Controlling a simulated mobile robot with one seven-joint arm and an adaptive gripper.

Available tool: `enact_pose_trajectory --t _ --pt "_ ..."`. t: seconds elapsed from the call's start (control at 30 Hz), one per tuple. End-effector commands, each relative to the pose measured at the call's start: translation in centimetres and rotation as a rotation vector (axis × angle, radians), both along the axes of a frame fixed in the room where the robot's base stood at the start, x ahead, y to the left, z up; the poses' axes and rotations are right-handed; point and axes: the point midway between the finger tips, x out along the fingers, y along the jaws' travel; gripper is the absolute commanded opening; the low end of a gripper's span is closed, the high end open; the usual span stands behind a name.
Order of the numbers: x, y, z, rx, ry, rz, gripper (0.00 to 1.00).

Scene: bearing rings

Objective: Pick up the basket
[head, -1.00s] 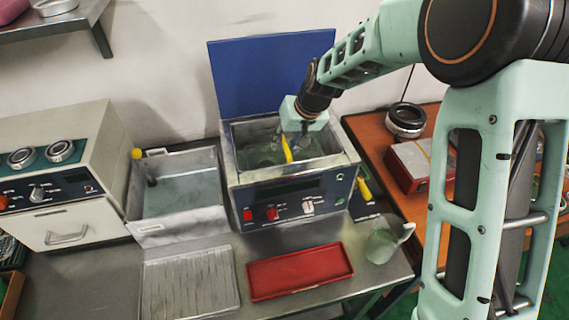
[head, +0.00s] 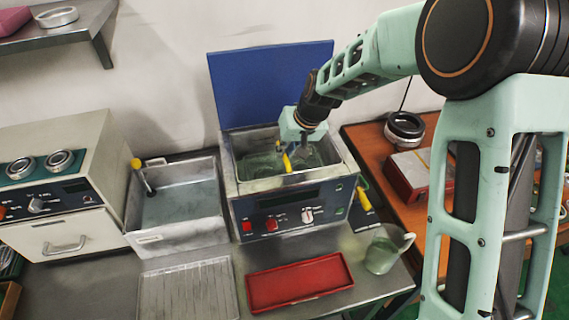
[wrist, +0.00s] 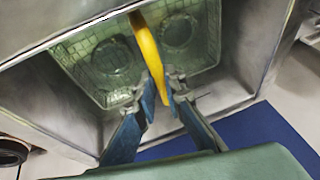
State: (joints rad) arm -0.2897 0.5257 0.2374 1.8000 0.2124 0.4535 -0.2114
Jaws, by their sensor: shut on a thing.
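The wire mesh basket (head: 258,167) sits in the open tank of the blue-fronted cleaner (head: 290,205). Its yellow handle (head: 286,162) sticks up beside my gripper. In the wrist view the basket (wrist: 88,76) holds round metal rings (wrist: 117,61), and the yellow handle (wrist: 148,50) runs between my fingers. My gripper (wrist: 159,86) is shut on the handle. In the head view my gripper (head: 290,148) reaches down into the tank from above, and its fingertips are hard to make out. The head view does not show clearly whether the basket touches the tank floor.
The tank walls stand close around the basket, with a raised blue lid (head: 270,85) behind. A metal basin (head: 180,240) with a yellow-handled tool (head: 137,165) is left. A red tray (head: 300,284), a ribbed tray (head: 188,290) and a jug (head: 381,256) lie in front.

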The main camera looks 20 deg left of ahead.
Motion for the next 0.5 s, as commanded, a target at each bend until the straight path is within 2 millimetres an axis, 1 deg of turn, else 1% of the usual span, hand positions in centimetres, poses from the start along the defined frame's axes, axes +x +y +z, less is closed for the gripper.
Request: enact_pose_trajectory --t 0.17,0.27,0.37,0.47,0.5 --pt "0.2 0.1 1.0 0.003 -0.006 0.0 0.0" --pt "0.2 0.1 2.0 0.003 -0.007 0.0 0.0" --pt "0.2 0.1 3.7 0.004 -0.008 -0.001 0.0" --pt "0.2 0.1 6.0 0.004 -0.01 0.0 0.0" --pt "0.2 0.1 7.1 0.004 -0.011 0.0 0.0"
